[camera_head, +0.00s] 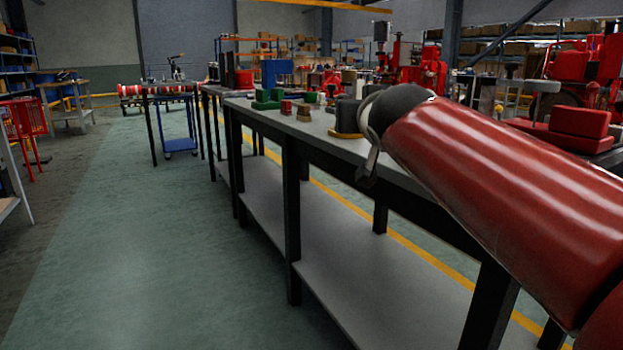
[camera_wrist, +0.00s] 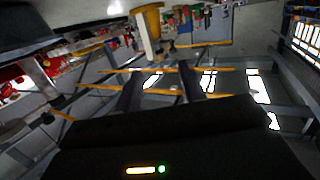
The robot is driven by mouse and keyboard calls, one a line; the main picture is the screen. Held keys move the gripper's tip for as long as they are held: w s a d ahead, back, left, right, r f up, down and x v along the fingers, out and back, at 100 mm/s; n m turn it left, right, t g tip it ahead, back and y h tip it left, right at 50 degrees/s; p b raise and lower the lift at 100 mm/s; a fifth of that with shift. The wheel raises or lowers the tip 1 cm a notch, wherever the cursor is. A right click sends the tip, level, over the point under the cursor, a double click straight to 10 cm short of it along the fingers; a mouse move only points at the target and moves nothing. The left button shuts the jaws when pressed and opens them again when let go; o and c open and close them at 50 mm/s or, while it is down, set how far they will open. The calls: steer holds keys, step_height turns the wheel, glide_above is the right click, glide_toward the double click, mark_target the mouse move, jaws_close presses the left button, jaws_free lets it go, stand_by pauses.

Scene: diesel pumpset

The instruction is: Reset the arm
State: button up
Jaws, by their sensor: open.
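My red arm (camera_head: 490,180) reaches in from the right edge of the head view, over the long workbench. Its far end has a dark rounded joint (camera_head: 398,103) with a pale ring; my gripper is not clearly made out there. In the wrist view, my gripper (camera_wrist: 160,78) shows as two dark fingers standing apart above its black body (camera_wrist: 180,145), which carries a lit strip and a green light. The gripper is open, and no object shows between the fingers. Behind them are roof beams and bright roof lights; the wrist picture appears turned over.
The grey workbench (camera_head: 345,147) has green blocks (camera_head: 268,98) and other small parts on top, close to my arm's end. Its lower shelf (camera_head: 345,265) is bare. The green floor (camera_head: 150,240) to the left is clear. A blue trolley (camera_head: 180,144) stands farther back.

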steer(key=s+d+f+g+p, duration=0.3)
steer(key=s+f+g+p, duration=0.1)
steer(key=s+f, duration=0.8)
steer(key=s+d+f+g+p, duration=0.3)
steer(key=s+f+g, duration=0.4)
steer(key=s+f, duration=0.6)
steer(key=s+p, duration=0.1)
steer(key=s, duration=0.2)
steer(key=shift+d+m+h, duration=0.3)
steer(key=shift+h, duration=0.1)
steer(key=shift+w, duration=0.1)
steer(key=shift+c, duration=0.4)
